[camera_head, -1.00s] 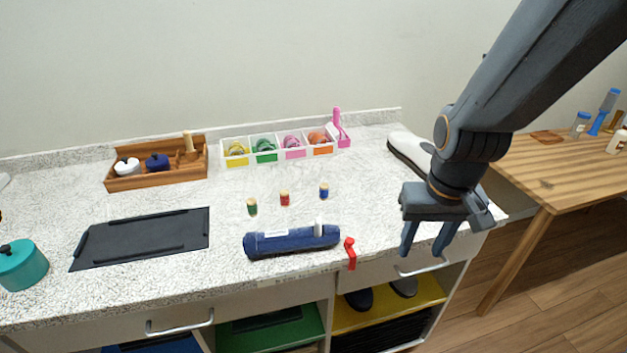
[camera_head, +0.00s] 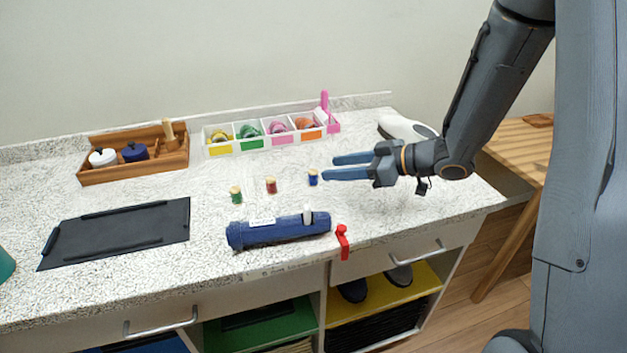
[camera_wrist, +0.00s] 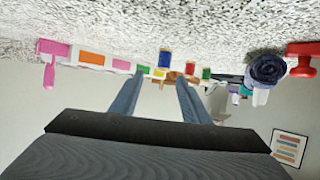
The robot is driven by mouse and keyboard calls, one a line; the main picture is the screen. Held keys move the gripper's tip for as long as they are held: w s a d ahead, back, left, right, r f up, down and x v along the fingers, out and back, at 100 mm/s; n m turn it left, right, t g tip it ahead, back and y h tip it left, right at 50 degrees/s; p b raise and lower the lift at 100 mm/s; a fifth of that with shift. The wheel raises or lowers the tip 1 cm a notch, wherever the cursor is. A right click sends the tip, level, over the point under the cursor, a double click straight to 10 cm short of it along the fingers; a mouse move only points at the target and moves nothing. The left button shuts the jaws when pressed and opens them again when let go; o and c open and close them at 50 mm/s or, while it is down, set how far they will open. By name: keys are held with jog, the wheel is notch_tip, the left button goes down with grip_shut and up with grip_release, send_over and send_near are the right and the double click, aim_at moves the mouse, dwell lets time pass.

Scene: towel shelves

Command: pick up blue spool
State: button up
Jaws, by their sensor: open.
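The blue spool (camera_head: 313,178) stands upright on the speckled counter, rightmost of three small spools. My gripper (camera_head: 330,167) is open, with its fingers pointing left, level with the counter. In the head view the nearer fingertip is just right of the blue spool; I cannot tell if they touch. In the upside-down wrist view, the blue spool (camera_wrist: 165,59) appears ahead of the two spread fingertips (camera_wrist: 160,76), with nothing held between them. The red spool (camera_head: 271,186) and green spool (camera_head: 236,195) stand to its left.
A white divided tray (camera_head: 265,136) stands behind. A white rounded object (camera_head: 405,128) lies behind my gripper. Counter between spools and tray is clear.

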aim_at(313, 171)
jog(key=shift+a+f, duration=0.1)
jog(key=shift+a, duration=0.2)
jog(key=shift+x, duration=0.85)
jog(key=shift+s+f+p+x, duration=0.15)
jog(key=shift+p+x, duration=0.15)
jog(key=shift+x, duration=0.6)
jog(key=shift+f+p+x, duration=0.15)
jog(key=shift+p+x, duration=0.15)
jog(key=shift+x, duration=0.6)
jog(key=shift+s+f+p+x, duration=0.1)
jog(key=shift+f+p+x, duration=0.15)
jog(key=shift+x, duration=0.7)
jog(key=shift+d+r, duration=0.15)
grip_shut()
